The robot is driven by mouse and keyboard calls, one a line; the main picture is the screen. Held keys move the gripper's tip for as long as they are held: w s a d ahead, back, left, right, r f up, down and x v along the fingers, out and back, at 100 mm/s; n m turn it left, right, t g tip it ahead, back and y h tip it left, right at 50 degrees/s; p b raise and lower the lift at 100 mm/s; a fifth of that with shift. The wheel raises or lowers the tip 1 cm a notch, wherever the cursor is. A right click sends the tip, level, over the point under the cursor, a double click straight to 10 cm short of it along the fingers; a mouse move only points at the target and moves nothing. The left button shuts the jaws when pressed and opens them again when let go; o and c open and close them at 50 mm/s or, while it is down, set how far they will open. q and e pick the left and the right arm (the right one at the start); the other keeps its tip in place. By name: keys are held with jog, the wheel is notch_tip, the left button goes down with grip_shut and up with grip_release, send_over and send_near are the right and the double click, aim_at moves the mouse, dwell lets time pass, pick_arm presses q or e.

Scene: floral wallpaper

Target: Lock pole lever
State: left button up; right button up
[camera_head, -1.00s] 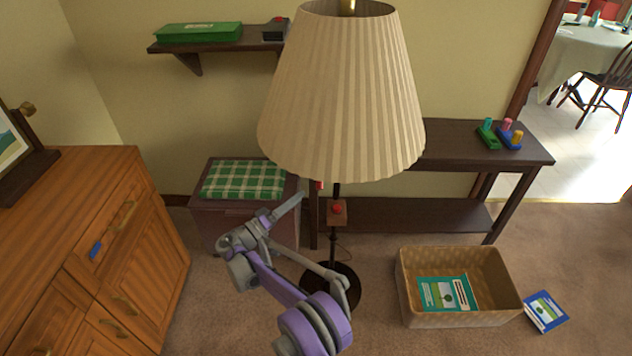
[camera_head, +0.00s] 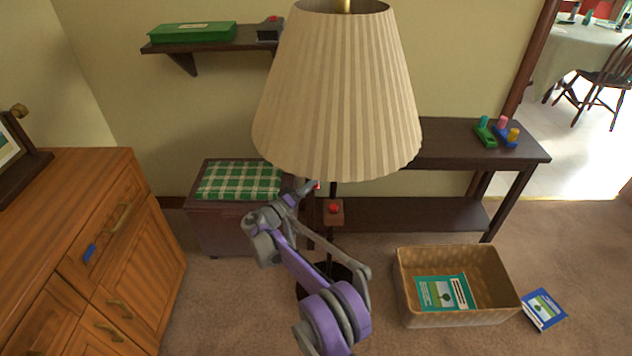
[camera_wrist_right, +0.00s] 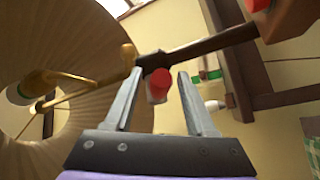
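A floor lamp with a pleated beige shade (camera_head: 338,95) stands in the middle of the head view. Its dark pole (camera_head: 333,190) carries a wooden block with a red button (camera_head: 334,208). A small red-tipped piece, apparently the lever (camera_head: 317,186), shows just under the shade; in the right wrist view its red end (camera_wrist_right: 159,84) lies between my fingertips. My right gripper (camera_head: 309,187) is open at the pole, its fingers on either side of the red end in the right wrist view (camera_wrist_right: 160,76). Contact cannot be told. My left gripper is not in view.
A wooden cabinet (camera_head: 150,240) stands at left. A chest with a green checked cushion (camera_head: 238,181) and a dark console table (camera_head: 450,140) stand behind the lamp. A wicker basket (camera_head: 405,285) and a blue book (camera_head: 543,309) lie on the carpet at right.

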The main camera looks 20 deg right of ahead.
grip_shut()
dwell(1.2)
